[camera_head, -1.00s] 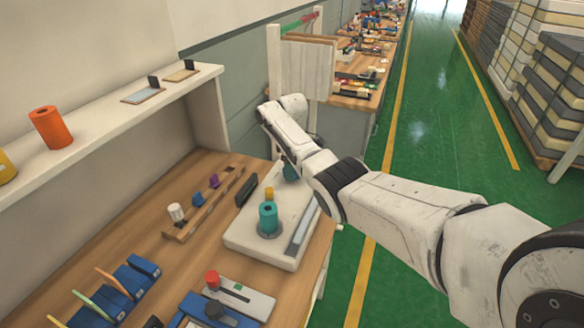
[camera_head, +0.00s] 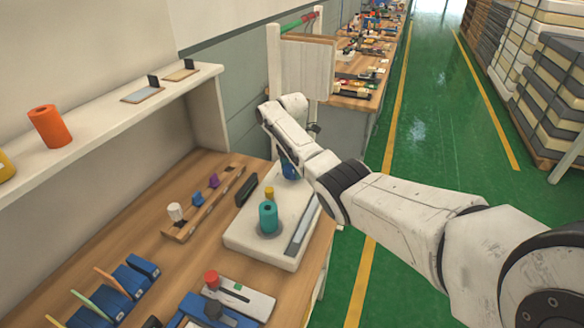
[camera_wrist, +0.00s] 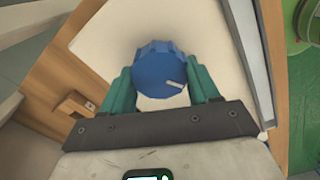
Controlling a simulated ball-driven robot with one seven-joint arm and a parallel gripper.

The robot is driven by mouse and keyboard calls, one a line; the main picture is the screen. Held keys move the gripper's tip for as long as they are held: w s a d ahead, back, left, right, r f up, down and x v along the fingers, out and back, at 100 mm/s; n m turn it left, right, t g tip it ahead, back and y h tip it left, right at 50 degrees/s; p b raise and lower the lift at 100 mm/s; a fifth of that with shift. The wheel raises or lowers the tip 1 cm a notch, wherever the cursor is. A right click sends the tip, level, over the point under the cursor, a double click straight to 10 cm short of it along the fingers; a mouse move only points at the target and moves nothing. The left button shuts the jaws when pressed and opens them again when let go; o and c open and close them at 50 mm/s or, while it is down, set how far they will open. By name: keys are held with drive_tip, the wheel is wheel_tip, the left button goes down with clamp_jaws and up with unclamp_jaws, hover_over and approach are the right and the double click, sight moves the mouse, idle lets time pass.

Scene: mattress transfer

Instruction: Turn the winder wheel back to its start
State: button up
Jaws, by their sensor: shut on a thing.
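The winder wheel looks to be the ribbed blue knob (camera_wrist: 160,66) with a white pointer mark on its face. In the head view a bit of the blue knob (camera_head: 289,170) shows at the far end of the white machine base (camera_head: 240,238). My arm's end covers most of the gripper there.
A teal spool (camera_head: 268,217) and a small yellow piece (camera_head: 269,192) stand on the base nearer the camera. A wooden rack (camera_head: 182,231) with small pegs lies to the left. A white post and panel (camera_head: 305,66) stand behind my arm.

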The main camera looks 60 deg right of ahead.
sight(293, 168)
drive_tip(key=n, duration=0.5)
drive_tip(key=shift+n, duration=0.3)
drive_tip(key=n+b, duration=0.1)
drive_tip(key=n, duration=0.4)
drive_tip(key=shift+n, duration=0.3)
drive_tip(key=o, duration=1.1)
drive_tip(key=shift+c, duration=0.2)
drive_tip(key=shift+r, duration=0.1)
wheel_tip(293, 168, up, 11)
drive_tip(key=b, duration=0.1)
drive_tip(key=shift+s+f, duration=0.1)
drive_tip(key=shift+f, duration=0.15)
